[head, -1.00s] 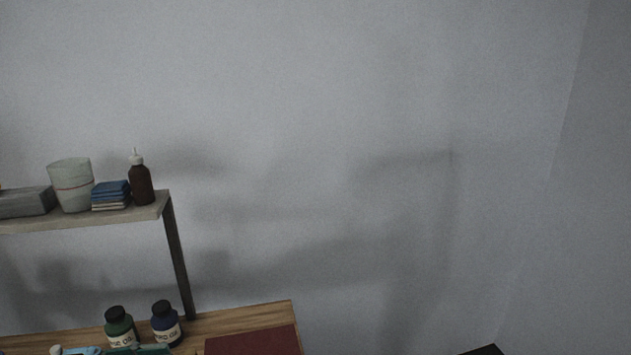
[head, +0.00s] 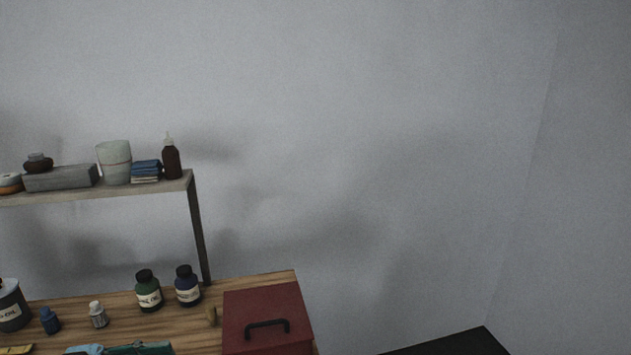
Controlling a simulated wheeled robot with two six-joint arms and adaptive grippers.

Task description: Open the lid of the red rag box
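The red rag box (head: 262,307) stands at the right end of the wooden table in the head view. Its flat red lid is down, with a black bar handle (head: 267,327) near the front edge. The lower part of the box is cut off by the bottom of the picture. Neither of my grippers shows in this view.
A green bottle (head: 148,292) and a dark blue bottle (head: 187,287) stand left of the box on the wooden table (head: 240,283). A shelf (head: 80,193) rises behind them. A black surface (head: 450,343) lies at the lower right.

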